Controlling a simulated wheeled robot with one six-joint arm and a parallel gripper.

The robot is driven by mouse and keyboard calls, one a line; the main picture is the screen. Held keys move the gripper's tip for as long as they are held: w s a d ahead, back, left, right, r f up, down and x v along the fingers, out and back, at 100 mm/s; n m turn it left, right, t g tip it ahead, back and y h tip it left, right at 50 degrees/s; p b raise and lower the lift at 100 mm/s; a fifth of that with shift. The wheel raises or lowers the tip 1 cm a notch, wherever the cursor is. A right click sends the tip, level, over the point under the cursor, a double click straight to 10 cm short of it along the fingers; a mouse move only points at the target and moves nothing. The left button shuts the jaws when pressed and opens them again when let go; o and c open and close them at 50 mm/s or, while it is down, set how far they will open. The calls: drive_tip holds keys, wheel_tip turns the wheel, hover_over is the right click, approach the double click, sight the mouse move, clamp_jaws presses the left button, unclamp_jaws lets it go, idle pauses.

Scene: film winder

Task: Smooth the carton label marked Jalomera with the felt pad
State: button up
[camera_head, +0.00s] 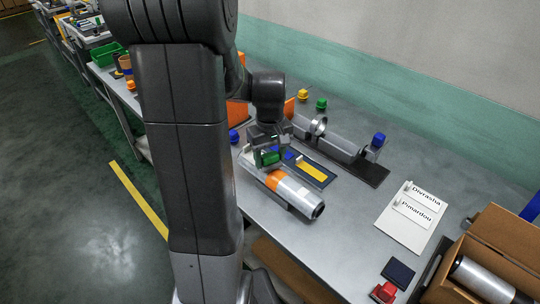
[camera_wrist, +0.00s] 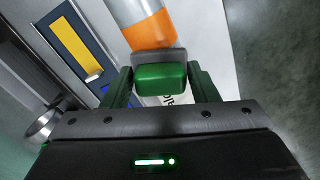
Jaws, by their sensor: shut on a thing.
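My gripper (camera_head: 268,156) is shut on a green-handled block with a grey base, apparently the felt pad (camera_wrist: 160,78). In the wrist view the pad sits between the green fingers. A white label (camera_wrist: 152,100) with dark letters shows partly below the pad; its word is mostly hidden and I cannot read it as Jalomera. The pad is at or just above this white surface; I cannot tell whether it touches. A silver roll with an orange band (camera_head: 290,192) lies right beside the gripper, and its orange part (camera_wrist: 150,35) shows just beyond the pad.
A dark tray with a yellow strip (camera_head: 312,172) and the winder (camera_head: 338,146) lie behind the roll. A white board (camera_head: 405,233) holds labels Divrasha and Pimardou. A dark pad (camera_head: 398,272), a red object (camera_head: 384,292) and an open carton (camera_head: 500,232) stand at right.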

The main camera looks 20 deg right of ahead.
drive_tip(key=shift+f+b, duration=0.3)
drive_tip(key=shift+f, duration=0.15)
idle(0.4)
drive_tip(key=shift+w+a, duration=0.1)
drive_tip(key=shift+w, duration=0.05)
drive_tip(key=shift+w+a, duration=0.15)
drive_tip(key=shift+w, duration=0.3)
drive_tip(key=shift+w+a, duration=0.1)
drive_tip(key=shift+w, duration=0.05)
drive_tip(key=shift+w+a, duration=0.15)
drive_tip(key=shift+w, duration=0.25)
idle(0.4)
drive_tip(key=shift+w+a+p, duration=0.3)
drive_tip(key=shift+w+p, duration=0.05)
drive_tip(key=shift+w, duration=0.25)
